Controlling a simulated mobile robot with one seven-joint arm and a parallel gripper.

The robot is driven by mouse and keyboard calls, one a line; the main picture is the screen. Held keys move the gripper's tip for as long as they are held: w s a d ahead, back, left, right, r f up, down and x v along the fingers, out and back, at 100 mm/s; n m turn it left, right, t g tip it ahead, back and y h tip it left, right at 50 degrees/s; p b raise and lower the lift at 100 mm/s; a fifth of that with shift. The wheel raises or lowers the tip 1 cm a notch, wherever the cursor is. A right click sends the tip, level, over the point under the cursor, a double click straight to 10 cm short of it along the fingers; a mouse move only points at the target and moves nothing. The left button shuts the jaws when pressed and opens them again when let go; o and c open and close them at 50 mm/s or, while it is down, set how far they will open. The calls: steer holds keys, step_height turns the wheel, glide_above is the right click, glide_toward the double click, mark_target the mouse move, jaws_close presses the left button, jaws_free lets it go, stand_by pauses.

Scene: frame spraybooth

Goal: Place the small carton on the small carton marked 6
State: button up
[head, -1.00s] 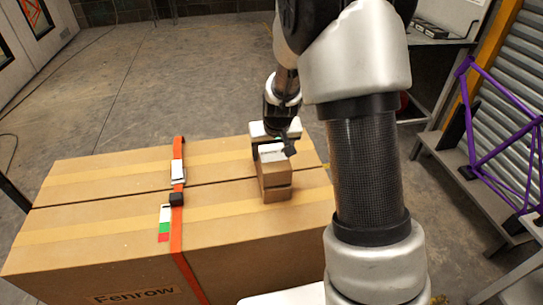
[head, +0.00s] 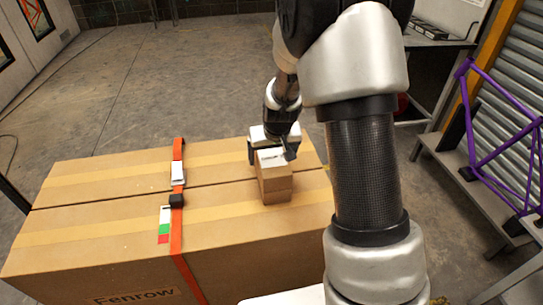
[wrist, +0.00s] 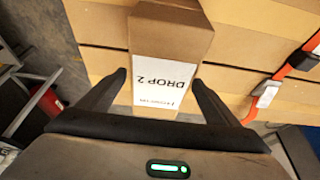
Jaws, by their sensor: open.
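My gripper (head: 271,153) is at the far end of the upper carton. Its fingers are apart, one at each side of that carton, and it also shows in the wrist view (wrist: 160,80).
The large carton (head: 100,225), marked "Fenrow", has an orange strap (head: 179,222) with a buckle across it. Its top is clear left of the small cartons. A purple frame (head: 497,150) stands on a bench at the right.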

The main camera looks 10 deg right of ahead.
steer(key=s+f+p+v, duration=0.1)
steer(key=s+v, duration=0.2)
steer(key=v, duration=0.9)
steer(key=s+f+v, duration=0.1)
steer(key=s+v, duration=0.1)
steer(key=v, duration=1.1)
steer(key=s+r+t, duration=0.1)
steer(key=s+r, duration=0.2)
steer(key=s, duration=1.1)
steer(key=shift+s+d+r, duration=0.15)
steer(key=shift+d+r, duration=0.15)
steer(key=shift+r, duration=0.05)
